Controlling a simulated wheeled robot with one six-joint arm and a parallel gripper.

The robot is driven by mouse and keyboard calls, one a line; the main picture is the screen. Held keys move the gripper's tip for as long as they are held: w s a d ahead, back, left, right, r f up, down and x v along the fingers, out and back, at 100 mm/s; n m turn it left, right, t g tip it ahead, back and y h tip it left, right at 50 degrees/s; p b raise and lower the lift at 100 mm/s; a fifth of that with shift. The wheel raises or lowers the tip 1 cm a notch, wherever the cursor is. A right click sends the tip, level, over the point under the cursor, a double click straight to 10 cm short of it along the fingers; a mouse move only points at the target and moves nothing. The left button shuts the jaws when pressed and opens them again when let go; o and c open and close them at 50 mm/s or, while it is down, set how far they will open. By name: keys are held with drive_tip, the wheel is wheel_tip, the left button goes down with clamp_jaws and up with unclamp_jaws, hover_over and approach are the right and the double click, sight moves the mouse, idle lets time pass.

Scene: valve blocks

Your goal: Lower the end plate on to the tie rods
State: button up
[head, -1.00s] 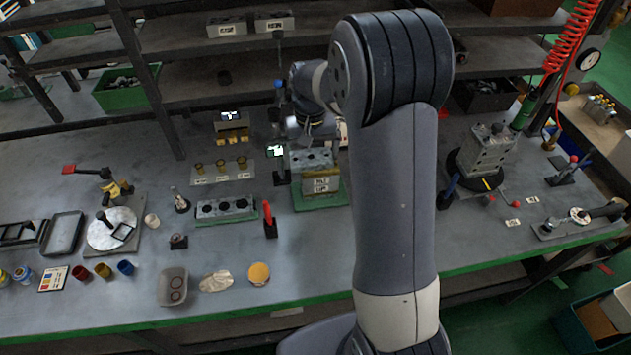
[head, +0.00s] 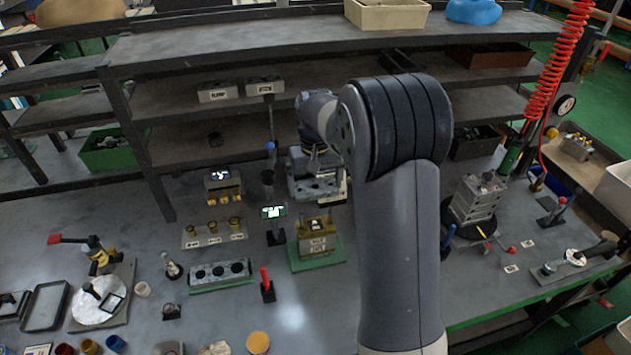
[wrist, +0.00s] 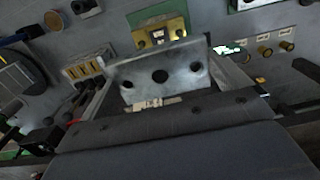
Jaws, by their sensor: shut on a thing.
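My gripper (wrist: 165,95) is shut on the end plate, a grey metal plate with dark holes (wrist: 190,72). The end plate also shows in the head view (head: 318,189), held in the air above and behind a brass-coloured labelled stand (head: 316,243) on a green mat. The stand also shows beyond the plate in the wrist view (wrist: 160,36). At the right of the head view, a grey block stack (head: 476,202) stands on a dark round base, with small upright stubs at its top that look like the tie rods (head: 487,178). The plate is well apart from this stack.
My arm covers the bench between plate and stack in the head view. A shelf (head: 300,48) rises behind the plate.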

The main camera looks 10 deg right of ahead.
drive_tip(key=b, duration=0.3)
hover_over(316, 225)
drive_tip(key=shift+f, duration=2.65)
drive_tip(key=shift+f+b, duration=2.35)
drive_tip(key=shift+f, duration=1.45)
drive_tip(key=o, duration=0.8)
drive_tip(key=shift+c, duration=0.2)
wheel_tip(316, 225, up, 11)
drive_tip(key=shift+f+b, duration=0.1)
drive_tip(key=shift+b, duration=0.4)
wheel_tip(316, 225, down, 11)
drive_tip(key=shift+r+p, duration=0.1)
drive_tip(key=shift+p, duration=0.5)
drive_tip(key=shift+w+r+p, duration=0.1)
drive_tip(key=shift+r+p, duration=0.2)
drive_tip(key=shift+r, duration=0.3)
